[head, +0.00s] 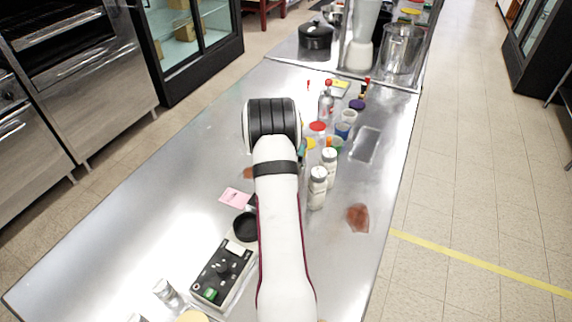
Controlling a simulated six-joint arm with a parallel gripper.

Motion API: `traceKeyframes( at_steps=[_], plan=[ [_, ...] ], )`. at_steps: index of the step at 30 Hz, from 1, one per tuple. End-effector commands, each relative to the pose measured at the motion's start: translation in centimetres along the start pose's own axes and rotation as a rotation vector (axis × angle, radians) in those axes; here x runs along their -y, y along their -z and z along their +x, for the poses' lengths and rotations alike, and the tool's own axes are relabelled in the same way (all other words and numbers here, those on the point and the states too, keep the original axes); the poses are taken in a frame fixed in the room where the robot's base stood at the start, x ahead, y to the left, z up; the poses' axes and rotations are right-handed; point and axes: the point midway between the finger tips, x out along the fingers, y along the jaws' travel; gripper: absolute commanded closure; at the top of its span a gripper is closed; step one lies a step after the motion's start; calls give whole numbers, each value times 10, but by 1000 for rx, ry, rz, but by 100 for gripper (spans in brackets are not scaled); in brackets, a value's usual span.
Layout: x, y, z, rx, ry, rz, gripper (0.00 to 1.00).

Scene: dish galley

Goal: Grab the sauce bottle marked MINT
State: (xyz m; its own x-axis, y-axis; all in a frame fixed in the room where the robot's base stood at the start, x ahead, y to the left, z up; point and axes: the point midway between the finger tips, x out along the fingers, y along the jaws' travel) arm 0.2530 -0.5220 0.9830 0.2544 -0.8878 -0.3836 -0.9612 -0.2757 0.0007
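I cannot read the word MINT on anything in the head view. A clear bottle with a red top (326,106) stands upright on the steel counter (190,200), beyond the end of my arm. Small red tips (367,80) show behind it to the right, perhaps bottle tops. Two white containers with grey caps stand right of my arm, one nearer (317,190) and one farther (329,160). My arm reaches up the middle of the view and hides part of the counter. My gripper is out of sight beyond or beneath the arm's end.
Several small coloured tubs, one with a red lid (318,127), crowd near the bottle. A shallow rectangular tray (366,144) and a reddish-brown spill (358,217) lie to the right. A black control box (222,272) sits at front left. The left counter is mostly clear.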

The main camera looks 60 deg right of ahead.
Motion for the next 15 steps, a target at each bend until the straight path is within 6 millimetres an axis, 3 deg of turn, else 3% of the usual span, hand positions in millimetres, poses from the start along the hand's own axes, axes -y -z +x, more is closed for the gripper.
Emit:
traceKeyframes(
  at_steps=[5, 15],
  plan=[
    [0, 0, 0, 0, 0, 0, 12],
    [0, 0, 0, 0, 0, 0, 73]
  ],
)
